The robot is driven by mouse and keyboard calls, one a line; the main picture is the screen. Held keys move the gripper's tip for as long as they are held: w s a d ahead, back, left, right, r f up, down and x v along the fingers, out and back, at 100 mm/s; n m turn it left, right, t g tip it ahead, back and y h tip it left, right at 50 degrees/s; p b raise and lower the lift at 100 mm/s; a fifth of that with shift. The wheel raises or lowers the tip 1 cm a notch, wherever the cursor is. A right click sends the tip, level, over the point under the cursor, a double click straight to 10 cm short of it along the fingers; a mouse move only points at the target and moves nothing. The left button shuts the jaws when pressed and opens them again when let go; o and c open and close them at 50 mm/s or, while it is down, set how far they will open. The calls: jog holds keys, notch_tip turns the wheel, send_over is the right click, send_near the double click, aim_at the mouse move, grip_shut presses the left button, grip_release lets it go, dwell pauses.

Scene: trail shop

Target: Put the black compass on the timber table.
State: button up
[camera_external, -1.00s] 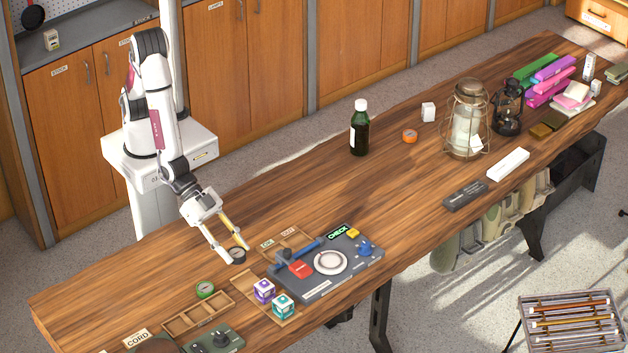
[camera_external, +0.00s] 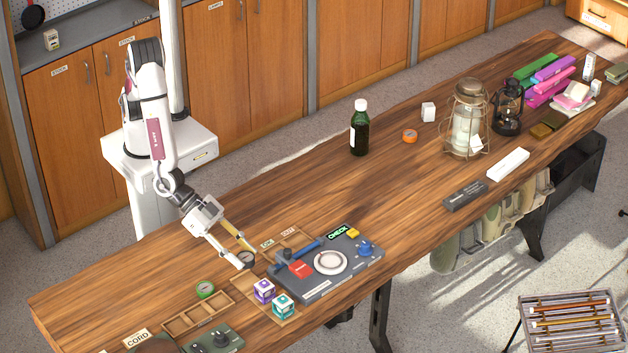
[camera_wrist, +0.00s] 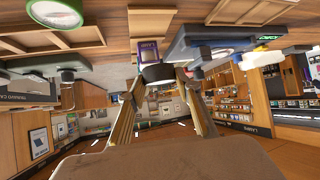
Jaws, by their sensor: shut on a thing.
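The black compass (camera_external: 246,260) is a small dark round piece between the fingertips of my gripper (camera_external: 246,256). My gripper is shut on it. In the wrist view the compass (camera_wrist: 158,73) shows as a dark shape between the two fingers. The timber table (camera_external: 300,195) is a long brown plank top that runs from lower left to upper right. The compass is over the table's near-left part, beside the wooden trays; I cannot tell whether it touches anything below.
A dark check board (camera_external: 325,285) is right of my gripper. Purple (camera_external: 264,290) and teal (camera_external: 283,306) cubes stand in front. An orange round item (camera_external: 410,136) is farther back. The middle of the table is clear.

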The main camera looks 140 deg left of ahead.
aim_at(243, 280)
jog(key=shift+f, duration=0.2)
dwell(0.3)
jog(key=shift+f, duration=3.2)
jog(key=shift+f, duration=0.3)
jog(key=o, duration=1.3)
jog(key=shift+c, duration=0.2)
jog(key=shift+s, duration=0.1)
jog(key=v, duration=1.2)
jog(key=shift+r, duration=0.1)
